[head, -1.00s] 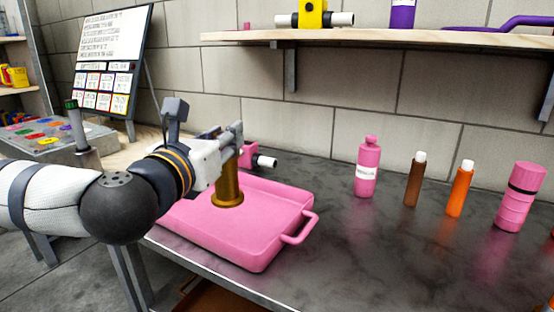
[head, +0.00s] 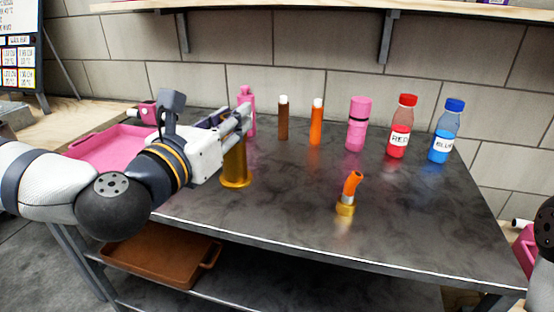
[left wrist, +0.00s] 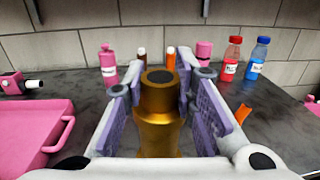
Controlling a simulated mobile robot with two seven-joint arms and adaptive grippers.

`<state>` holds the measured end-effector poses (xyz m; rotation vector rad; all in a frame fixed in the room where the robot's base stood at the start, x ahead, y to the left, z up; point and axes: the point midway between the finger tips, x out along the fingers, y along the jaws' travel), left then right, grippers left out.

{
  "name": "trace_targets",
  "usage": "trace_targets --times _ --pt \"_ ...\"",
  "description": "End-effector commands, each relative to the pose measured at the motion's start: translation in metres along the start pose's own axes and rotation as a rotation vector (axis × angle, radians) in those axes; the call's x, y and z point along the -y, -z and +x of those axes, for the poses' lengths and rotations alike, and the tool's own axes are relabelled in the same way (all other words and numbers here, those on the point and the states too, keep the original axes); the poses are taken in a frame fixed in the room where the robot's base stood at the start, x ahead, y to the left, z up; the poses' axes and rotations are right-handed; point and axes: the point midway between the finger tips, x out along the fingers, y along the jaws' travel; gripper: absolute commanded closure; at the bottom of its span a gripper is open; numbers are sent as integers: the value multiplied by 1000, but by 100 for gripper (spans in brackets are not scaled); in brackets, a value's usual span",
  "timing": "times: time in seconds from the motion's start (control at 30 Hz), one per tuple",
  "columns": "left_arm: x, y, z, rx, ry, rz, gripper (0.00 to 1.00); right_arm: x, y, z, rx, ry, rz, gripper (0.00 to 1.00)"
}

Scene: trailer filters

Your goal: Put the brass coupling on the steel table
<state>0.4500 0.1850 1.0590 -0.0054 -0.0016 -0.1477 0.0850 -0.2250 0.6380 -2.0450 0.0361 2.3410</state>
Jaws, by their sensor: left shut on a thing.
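The brass coupling (head: 235,168), a gold cylinder with a wider foot, is upright in my left gripper (head: 238,122). In the left wrist view the coupling (left wrist: 160,115) stands between the two purple-padded fingers, its dark top opening showing. The steel table (head: 290,215) is a dark grey top. The coupling's foot is over the left part of this top; I cannot tell whether it touches. My right gripper is out of view; only a dark piece of my right arm shows at the right edge.
A pink tray (head: 92,150) lies to the left. Bottles and tubes line the back, including a red-capped bottle (head: 400,128) and a blue-capped bottle (head: 445,132). A small brass piece with an orange top (head: 347,200) stands right of centre. Bare tabletop lies between it and the coupling.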

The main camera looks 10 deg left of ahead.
Motion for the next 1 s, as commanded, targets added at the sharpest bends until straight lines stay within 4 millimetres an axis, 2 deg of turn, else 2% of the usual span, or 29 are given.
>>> trace_targets --times 0.13,0.23,0.3,0.47,0.5,0.6,0.87,1.0 --pt "4 3 1 -3 12 -2 100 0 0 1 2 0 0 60" --pt "3 23 17 -24 12 -5 100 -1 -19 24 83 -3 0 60" --pt "2 34 33 -27 10 -5 100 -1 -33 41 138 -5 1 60" --pt "0 47 84 -13 11 0 100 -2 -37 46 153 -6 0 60" --pt "0 53 96 -12 11 0 100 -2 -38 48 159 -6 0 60" --pt "-1 78 113 -13 12 0 100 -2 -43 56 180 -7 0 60" --pt "-2 100 136 -4 12 -1 100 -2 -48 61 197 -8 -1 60" --pt "-3 128 139 -8 12 -1 100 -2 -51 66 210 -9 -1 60"
